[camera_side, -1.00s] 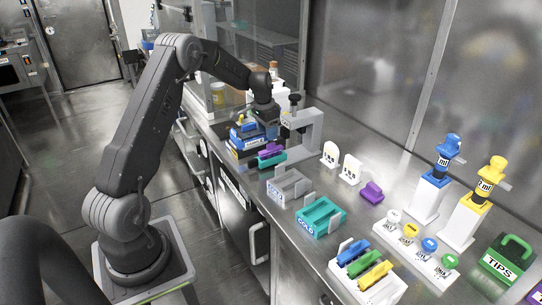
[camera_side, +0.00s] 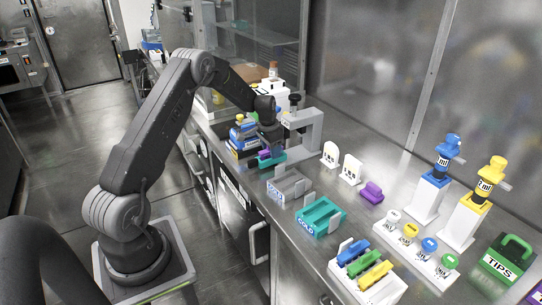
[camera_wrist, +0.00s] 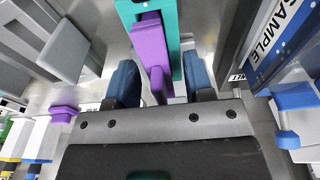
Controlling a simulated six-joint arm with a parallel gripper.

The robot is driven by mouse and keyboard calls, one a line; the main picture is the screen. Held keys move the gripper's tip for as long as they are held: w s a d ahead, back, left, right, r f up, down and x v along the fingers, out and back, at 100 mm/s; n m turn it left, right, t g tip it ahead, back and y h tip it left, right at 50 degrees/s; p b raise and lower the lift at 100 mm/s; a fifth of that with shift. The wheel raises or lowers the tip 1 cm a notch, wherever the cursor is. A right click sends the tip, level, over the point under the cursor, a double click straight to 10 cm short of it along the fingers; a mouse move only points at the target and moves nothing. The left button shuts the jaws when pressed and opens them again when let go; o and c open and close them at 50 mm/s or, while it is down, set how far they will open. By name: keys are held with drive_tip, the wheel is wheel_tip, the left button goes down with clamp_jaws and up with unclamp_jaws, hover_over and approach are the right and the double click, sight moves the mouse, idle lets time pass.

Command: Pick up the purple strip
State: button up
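A purple strip (camera_side: 265,155) lies in a teal holder (camera_side: 280,158) on the bench, beside a stack of labelled boxes. In the wrist view the strip (camera_wrist: 149,45) runs lengthwise toward the space between my two blue fingers, with the teal holder (camera_wrist: 174,20) around and under it. My gripper (camera_side: 270,142) is just above the holder. In the wrist view my gripper (camera_wrist: 160,84) is open, with a gap on each side of the strip. A second purple piece (camera_side: 372,192) lies alone on the bench and shows at the left of the wrist view (camera_wrist: 62,112).
The stack of boxes (camera_side: 241,146) stands close to the left of my gripper. A grey stand (camera_side: 302,125) rises close to the right. A grey rack (camera_side: 289,185), a teal "COLD" tray (camera_side: 320,215) and a white tray with coloured strips (camera_side: 366,272) are nearer the camera.

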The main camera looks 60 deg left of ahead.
clamp_jaws()
idle(0.3)
drive_tip(key=shift+r, duration=1.6)
drive_tip(key=shift+s+f, duration=0.2)
drive_tip(key=shift+s+t, duration=0.2)
drive_tip(key=shift+t, duration=0.55)
drive_tip(key=shift+s+t, duration=0.2)
drive_tip(key=shift+t, duration=0.55)
